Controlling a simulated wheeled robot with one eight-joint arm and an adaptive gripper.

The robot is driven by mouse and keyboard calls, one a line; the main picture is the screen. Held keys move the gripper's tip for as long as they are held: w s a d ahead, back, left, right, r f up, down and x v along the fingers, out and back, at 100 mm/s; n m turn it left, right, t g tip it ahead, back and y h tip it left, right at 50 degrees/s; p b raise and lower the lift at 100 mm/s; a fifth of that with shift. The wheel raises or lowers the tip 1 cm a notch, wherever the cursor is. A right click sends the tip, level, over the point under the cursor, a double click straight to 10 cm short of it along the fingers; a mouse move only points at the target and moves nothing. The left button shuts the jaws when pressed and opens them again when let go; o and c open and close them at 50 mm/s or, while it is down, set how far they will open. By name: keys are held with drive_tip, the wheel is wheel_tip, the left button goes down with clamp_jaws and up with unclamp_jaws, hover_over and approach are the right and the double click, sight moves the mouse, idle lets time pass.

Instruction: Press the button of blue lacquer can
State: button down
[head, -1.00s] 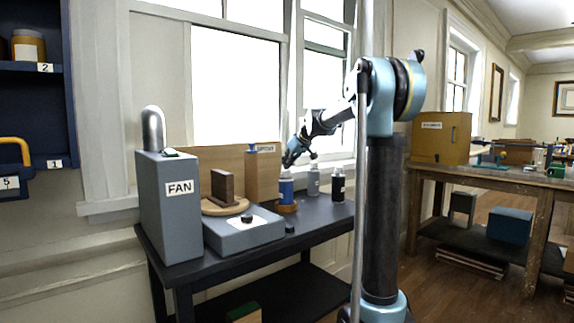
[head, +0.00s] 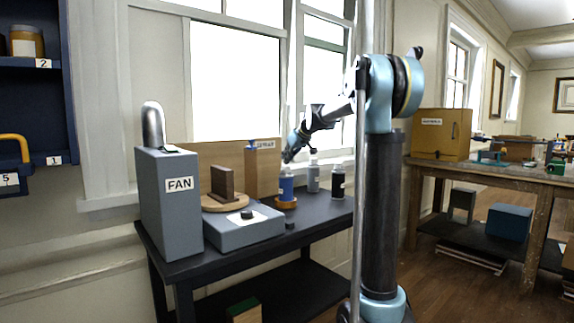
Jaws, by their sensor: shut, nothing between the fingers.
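The blue lacquer can (head: 286,187) stands upright on a small orange-brown round base on the dark bench, in the head view. My gripper (head: 287,159) is shut and empty, pointing down just above the can's top. The can's button is too small and too close to the fingertips to make out, so I cannot tell whether they touch it.
A grey can (head: 312,176) and a black can (head: 338,184) stand to the right of the blue can. A wooden panel (head: 262,172), a turntable with a brown block (head: 223,186), and a grey FAN box (head: 168,205) stand to the left. The window is behind.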

drive_tip(key=a+v, duration=0.1)
drive_tip(key=v, duration=1.1)
drive_tip(key=shift+s+r, duration=0.25)
drive_tip(key=shift+r, duration=0.4)
drive_tip(key=shift+d, duration=0.1)
drive_tip(key=shift+w+r, duration=0.35)
drive_tip(key=shift+r, duration=0.15)
drive_tip(key=shift+w+f, duration=0.1)
drive_tip(key=x, duration=0.9)
drive_tip(key=f, duration=0.3)
drive_tip(key=shift+w+f, duration=0.1)
drive_tip(key=shift+w, duration=0.15)
drive_tip(key=shift+f, duration=0.7)
